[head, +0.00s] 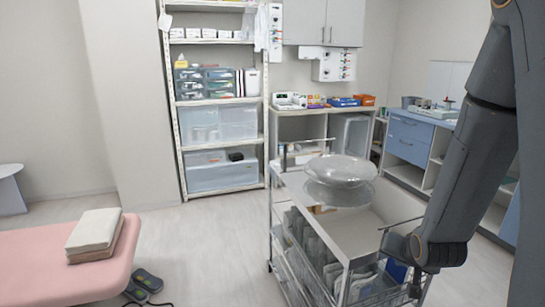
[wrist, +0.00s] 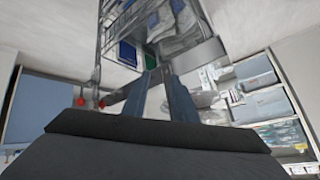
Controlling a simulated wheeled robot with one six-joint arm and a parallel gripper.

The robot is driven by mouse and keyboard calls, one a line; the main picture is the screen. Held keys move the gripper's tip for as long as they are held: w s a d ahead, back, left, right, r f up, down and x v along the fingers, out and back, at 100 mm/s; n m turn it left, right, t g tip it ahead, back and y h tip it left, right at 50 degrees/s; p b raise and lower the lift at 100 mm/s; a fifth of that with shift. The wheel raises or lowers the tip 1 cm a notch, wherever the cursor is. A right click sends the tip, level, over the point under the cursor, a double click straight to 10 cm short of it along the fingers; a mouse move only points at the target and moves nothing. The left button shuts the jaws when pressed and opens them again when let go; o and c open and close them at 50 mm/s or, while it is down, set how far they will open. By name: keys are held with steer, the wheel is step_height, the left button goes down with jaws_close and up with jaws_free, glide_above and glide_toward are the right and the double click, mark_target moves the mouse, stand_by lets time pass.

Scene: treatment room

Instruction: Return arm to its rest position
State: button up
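My arm comes down along the right side of the head view, in front of the right end of the metal trolley (head: 390,210). My gripper (head: 413,286) points downward beside the trolley's lower baskets, small and partly hard to make out there. In the wrist view my gripper (wrist: 159,76) shows two grey fingers apart with nothing held between them. Whether a finger touches the trolley cannot be told.
A clear domed dish (head: 341,172) stands on the trolley's top. A pink couch (head: 60,260) with folded towels (head: 94,232) is at left, with a foot pedal (head: 146,280) on the floor. Shelves (head: 222,98) and blue drawers (head: 408,140) stand behind. Floor between couch and trolley is clear.

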steer(key=s+a+r+n+g+b, duration=0.1)
steer(key=s+a+n+g, duration=0.2)
steer(key=s+a, duration=0.4)
steer(key=s+a+r+n+g+y+b, duration=0.1)
steer(key=s+a+g, duration=0.4)
steer(key=s, duration=0.6)
steer(key=shift+s+a+r+n+b, duration=0.3)
steer(key=shift+a+n+b, duration=0.25)
steer(key=shift+a+n, duration=0.65)
steer(key=shift+w+f, duration=0.1)
steer(key=shift+w, duration=0.3)
